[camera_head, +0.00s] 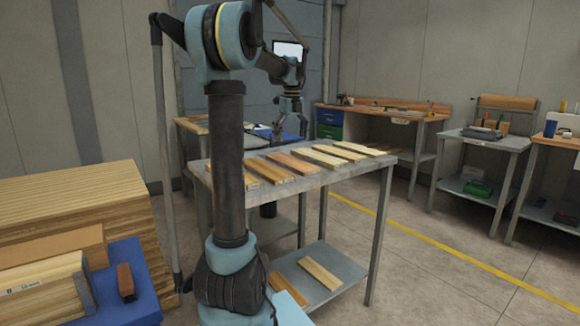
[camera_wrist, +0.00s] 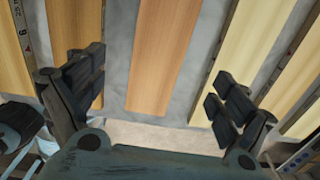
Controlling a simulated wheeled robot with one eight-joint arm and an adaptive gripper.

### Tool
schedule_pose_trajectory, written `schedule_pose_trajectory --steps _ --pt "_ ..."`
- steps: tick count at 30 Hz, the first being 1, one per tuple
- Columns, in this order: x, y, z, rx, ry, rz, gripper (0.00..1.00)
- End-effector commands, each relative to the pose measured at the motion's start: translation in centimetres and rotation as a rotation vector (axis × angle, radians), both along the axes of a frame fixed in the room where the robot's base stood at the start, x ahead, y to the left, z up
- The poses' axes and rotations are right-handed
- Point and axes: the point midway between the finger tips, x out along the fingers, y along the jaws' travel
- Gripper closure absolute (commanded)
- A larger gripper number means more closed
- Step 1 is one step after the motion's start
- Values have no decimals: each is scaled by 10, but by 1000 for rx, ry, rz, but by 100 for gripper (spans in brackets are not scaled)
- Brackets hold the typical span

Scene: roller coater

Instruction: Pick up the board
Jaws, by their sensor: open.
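Several flat wooden boards lie side by side on a grey metal table (camera_head: 345,176). In the head view they include a reddish-brown board (camera_head: 293,163), a pale board (camera_head: 314,157) and another pale board (camera_head: 337,151). My gripper (camera_head: 291,106) is above the far side of the table, pointing down. In the wrist view my gripper (camera_wrist: 155,92) is open and empty. An orange-brown board (camera_wrist: 163,50) lies between its fingers in the picture, with a pale board (camera_wrist: 245,45) to the right. I cannot tell the height gap. The pictures do not single out one board.
A lower shelf (camera_head: 335,265) holds more boards. A large wood stack (camera_head: 75,195) and a blue surface (camera_head: 125,275) with wooden blocks stand at the left. Workbenches (camera_head: 385,110) line the back and right. The floor (camera_head: 440,265) at the right is clear.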

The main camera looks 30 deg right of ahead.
Motion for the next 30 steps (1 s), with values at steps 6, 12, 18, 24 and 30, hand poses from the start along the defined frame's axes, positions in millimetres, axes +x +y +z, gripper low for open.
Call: schedule_pose_trajectory --steps 6,12,18,24,30 --pt "0 1 -31 0 0 1 7" --pt "0 0 -41 0 0 2 7" --pt "1 0 -66 0 0 2 7" --pt "1 0 -87 0 0 2 7" --pt "1 0 -91 0 0 1 7"
